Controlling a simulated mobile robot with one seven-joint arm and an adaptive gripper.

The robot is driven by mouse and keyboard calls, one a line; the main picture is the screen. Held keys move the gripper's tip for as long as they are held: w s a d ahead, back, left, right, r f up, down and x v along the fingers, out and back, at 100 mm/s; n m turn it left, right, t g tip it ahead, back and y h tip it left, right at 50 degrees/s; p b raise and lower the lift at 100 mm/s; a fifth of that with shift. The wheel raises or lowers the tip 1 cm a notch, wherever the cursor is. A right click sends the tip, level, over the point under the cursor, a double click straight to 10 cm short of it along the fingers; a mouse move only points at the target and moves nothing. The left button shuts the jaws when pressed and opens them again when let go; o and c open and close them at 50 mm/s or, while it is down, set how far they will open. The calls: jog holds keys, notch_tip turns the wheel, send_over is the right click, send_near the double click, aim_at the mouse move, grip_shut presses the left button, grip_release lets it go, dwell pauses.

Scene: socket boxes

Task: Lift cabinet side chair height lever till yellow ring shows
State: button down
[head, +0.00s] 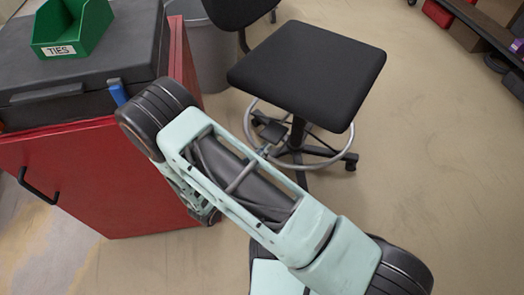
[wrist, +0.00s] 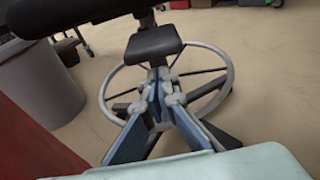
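The chair has a black square seat (head: 308,75) and a silver foot ring (head: 345,162); the ring also shows in the wrist view (wrist: 228,82). A black flat paddle (wrist: 153,42), which looks like the height lever, shows under the seat, and in the head view (head: 272,131) too. My gripper (wrist: 161,78) has its blue-padded fingers close together at the tips, just below the paddle in the picture. I cannot tell whether the tips touch or hold the lever's stem. The chair's column is partly hidden, and no yellow shows on it.
A red cabinet (head: 110,180) stands at left, with a black case (head: 70,100) and a green bin (head: 72,28) on top. A grey trash can (head: 208,55) stands behind. A shelf (head: 490,35) runs along the upper right. Floor at right is clear.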

aim_at(273, 132)
jog(key=shift+b+x, duration=0.5)
jog(key=shift+x, duration=2.35)
jog(key=shift+r+p, duration=3.6)
jog(key=shift+r, duration=1.2)
jog(key=shift+f, duration=0.1)
notch_tip(273, 132, down, 3)
jog(key=b, duration=0.2)
jog(key=shift+b, duration=0.3)
jog(key=f+v, duration=0.2)
jog(key=v, duration=0.9)
jog(key=shift+s+a, duration=0.35)
jog(key=shift+s, duration=0.25)
